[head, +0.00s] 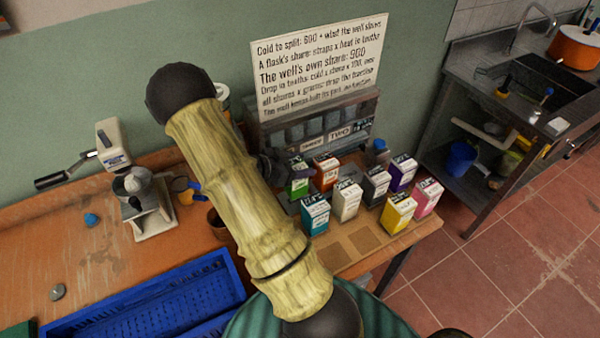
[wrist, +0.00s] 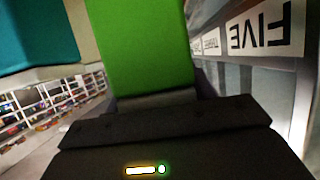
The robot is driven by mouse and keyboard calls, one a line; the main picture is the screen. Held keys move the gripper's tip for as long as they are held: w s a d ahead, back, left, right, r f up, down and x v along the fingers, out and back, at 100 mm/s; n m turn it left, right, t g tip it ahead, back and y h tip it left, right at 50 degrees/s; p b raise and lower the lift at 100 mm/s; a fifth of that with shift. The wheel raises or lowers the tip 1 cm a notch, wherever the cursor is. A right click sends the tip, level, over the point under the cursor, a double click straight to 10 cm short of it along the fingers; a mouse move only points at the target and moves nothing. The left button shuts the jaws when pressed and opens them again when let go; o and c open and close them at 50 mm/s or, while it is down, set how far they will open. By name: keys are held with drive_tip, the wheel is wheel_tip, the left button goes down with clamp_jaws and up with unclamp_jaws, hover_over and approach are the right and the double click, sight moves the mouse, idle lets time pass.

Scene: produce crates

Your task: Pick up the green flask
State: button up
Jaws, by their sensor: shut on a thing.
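The green flask (head: 298,186) is a small carton-shaped block with a white and dark top. It stands at the left of a group of similar coloured ones on the wooden bench. In the wrist view the green flask (wrist: 140,45) fills the space just beyond my gripper (wrist: 155,104), which is shut on it. In the head view my arm covers most of my gripper, and its dark end shows just left of the flask. I cannot tell whether the flask touches the bench.
A teal flask (head: 315,215) and an orange-red flask (head: 326,172) stand close by, with cream (head: 346,202), grey, purple, yellow (head: 397,214) and pink ones further right. Behind is a grey rack (head: 345,122) with number labels. A blue crate (head: 150,300) lies front left.

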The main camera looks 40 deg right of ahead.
wheel_tip(320, 180, up, 6)
drive_tip(key=shift+r+b, duration=0.25)
drive_tip(key=shift+b, duration=0.05)
idle(0.5)
